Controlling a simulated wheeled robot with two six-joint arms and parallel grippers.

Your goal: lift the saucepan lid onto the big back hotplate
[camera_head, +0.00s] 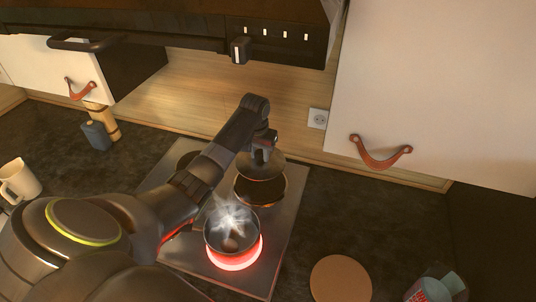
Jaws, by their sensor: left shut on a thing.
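My left gripper (262,156) reaches over the back of the hob and is shut on the saucepan lid (272,171), apparently by its top. The lid is a grey-brown disc, roughly level. It overlaps the far part of a dark round back hotplate (260,192) in the picture and seems to hang above it. The saucepan (231,232) stands uncovered and steaming on a glowing red front hotplate (235,262). My right gripper is not in view.
My left arm crosses the hob (283,225) and hides part of another dark hotplate (188,161). A wall socket (318,118) is behind. A round board (340,279) lies at right, a mug (20,181) at left. The cooker hood (275,35) and cabinets (440,90) hang above.

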